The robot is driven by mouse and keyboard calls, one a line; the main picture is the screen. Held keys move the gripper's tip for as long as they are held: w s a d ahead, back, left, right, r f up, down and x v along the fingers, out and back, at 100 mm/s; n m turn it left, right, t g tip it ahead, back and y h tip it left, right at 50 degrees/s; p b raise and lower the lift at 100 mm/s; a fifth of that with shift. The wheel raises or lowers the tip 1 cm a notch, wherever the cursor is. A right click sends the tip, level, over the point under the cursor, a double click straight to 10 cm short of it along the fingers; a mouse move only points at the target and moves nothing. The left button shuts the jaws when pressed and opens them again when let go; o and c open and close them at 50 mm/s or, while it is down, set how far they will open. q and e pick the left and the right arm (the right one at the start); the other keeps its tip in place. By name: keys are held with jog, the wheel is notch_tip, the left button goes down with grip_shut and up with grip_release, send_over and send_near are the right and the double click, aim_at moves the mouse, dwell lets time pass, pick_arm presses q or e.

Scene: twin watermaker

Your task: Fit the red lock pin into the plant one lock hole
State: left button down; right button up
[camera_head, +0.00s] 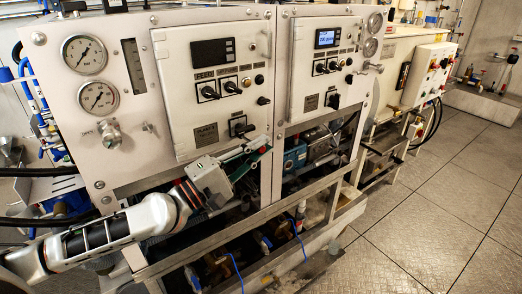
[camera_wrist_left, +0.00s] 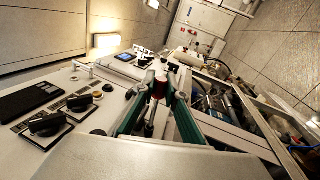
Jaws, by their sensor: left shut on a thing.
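My left gripper (camera_head: 258,158) is at the lower right corner of the plant one panel door (camera_head: 175,112), below a black rotary handle (camera_head: 241,129). In the left wrist view its green fingers (camera_wrist_left: 161,82) are shut on the red lock pin (camera_wrist_left: 159,90), with red and grey parts showing between them. In the head view I cannot make out the pin. The lock hole cannot be made out in either view. I cannot tell whether the pin touches the panel. My right gripper is not in view.
The second plant's panel (camera_head: 325,68) with a lit display stands just right. Pressure gauges (camera_head: 84,54) are at the left. Pumps and pipes fill the open frame below, behind a metal rail (camera_head: 240,228). The floor (camera_head: 440,200) at the right is clear.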

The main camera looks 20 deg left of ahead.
pick_arm(q)
jog(key=shift+w+a+f+b, duration=0.15)
jog(key=shift+w+a+b, duration=0.85)
jog(key=shift+a, duration=0.2)
jog(key=c, duration=2)
grip_release()
jog(key=shift+o, duration=0.2)
jog(key=shift+s+a, duration=0.1)
jog(key=shift+s, duration=0.05)
jog(key=v, duration=1.1)
jog(key=shift+s+a, duration=0.2)
jog(key=shift+s, duration=0.1)
jog(key=shift+f, duration=0.1)
